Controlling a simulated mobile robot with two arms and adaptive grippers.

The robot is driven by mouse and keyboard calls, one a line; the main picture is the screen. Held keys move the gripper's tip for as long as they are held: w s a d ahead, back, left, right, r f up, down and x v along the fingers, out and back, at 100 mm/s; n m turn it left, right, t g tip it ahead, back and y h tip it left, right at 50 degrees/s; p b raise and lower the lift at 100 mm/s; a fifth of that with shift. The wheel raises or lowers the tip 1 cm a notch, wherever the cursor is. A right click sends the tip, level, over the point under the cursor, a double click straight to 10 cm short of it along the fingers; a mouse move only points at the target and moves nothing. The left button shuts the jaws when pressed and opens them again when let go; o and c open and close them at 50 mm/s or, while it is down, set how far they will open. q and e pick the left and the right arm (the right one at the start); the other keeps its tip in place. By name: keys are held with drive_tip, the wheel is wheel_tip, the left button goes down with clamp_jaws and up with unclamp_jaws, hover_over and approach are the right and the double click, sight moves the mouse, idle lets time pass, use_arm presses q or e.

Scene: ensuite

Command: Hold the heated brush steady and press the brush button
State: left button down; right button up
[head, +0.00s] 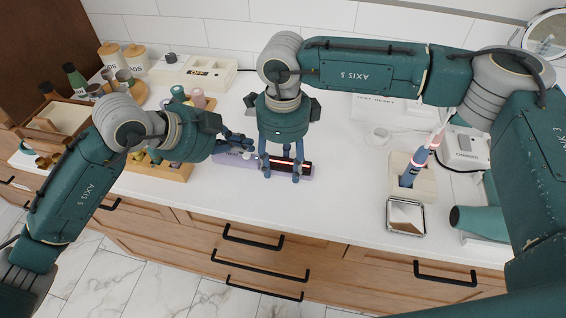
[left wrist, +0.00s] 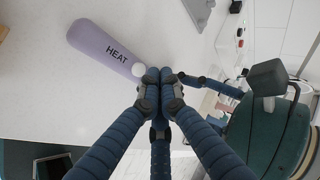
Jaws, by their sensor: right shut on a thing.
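The heated brush lies on the white counter, its lavender handle (head: 232,159) pointing left and its dark head, with a red glow, (head: 291,167) at the right. My right gripper (head: 282,172) points down and is shut on the brush around its head. My left gripper (head: 248,146) has its fingers together just above the handle. In the left wrist view, the handle (left wrist: 105,46) reads "HEAT" and has a round white button (left wrist: 138,70). The left fingertips (left wrist: 160,74) are right beside the button; I cannot tell whether they touch it. The brush head is hidden there.
A wooden tray (head: 172,173) with bottles stands left of the brush, partly behind my left arm. The counter in front is narrow.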

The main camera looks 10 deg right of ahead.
use_arm(q)
drive_tip(key=shift+f, duration=0.15)
drive_tip(key=shift+f, duration=0.3)
drive_tip(key=shift+f, duration=0.4)
idle(0.6)
drive_tip(key=shift+r, duration=0.85)
wheel_tip(320, 180, up, 6)
idle(0.4)
use_arm(e)
drive_tip(key=o, duration=1.5)
drive_tip(key=shift+c, duration=0.2)
